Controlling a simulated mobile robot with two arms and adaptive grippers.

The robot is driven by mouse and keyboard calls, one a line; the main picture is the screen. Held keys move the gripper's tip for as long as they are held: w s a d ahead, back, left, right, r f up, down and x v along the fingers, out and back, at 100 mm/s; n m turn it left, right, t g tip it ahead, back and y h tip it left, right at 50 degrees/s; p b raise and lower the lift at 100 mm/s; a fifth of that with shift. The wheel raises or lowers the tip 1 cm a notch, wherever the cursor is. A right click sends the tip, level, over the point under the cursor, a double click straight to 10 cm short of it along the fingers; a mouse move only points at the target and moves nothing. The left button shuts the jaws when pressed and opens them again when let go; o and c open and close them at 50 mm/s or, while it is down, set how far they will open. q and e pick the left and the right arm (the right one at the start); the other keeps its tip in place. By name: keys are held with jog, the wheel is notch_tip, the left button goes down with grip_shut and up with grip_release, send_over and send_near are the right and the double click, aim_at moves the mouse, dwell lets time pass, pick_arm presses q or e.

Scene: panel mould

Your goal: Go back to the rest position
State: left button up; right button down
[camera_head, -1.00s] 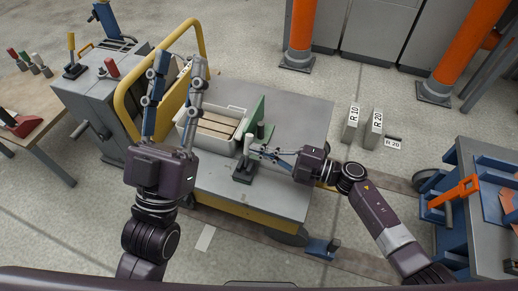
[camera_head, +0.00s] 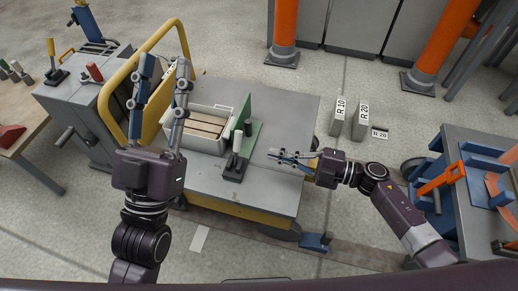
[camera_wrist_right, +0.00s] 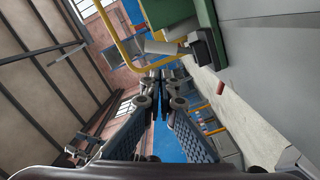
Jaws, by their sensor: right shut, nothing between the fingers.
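My left gripper (camera_head: 163,95) stands upright at the left of the cart in the head view, its two fingers spread apart with nothing between them. My right gripper (camera_head: 270,157) reaches in from the right over the cart top, its fingers together and empty. It also shows in the right wrist view (camera_wrist_right: 160,75), with the fingertips close together. A dark block with a light-topped lever (camera_head: 235,160) stands on the cart just left of the right gripper, apart from it. The same lever shows in the right wrist view (camera_wrist_right: 165,47).
The grey cart (camera_head: 285,115) carries a white bin (camera_head: 222,112) with wooden pieces and a green plate (camera_head: 244,125). A yellow rail (camera_head: 110,85) stands at its left. Blocks marked R 10 (camera_head: 338,116) and R 20 (camera_head: 361,120) stand on the floor. A blue fixture (camera_head: 450,185) is at the right.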

jog(key=shift+v, duration=1.65)
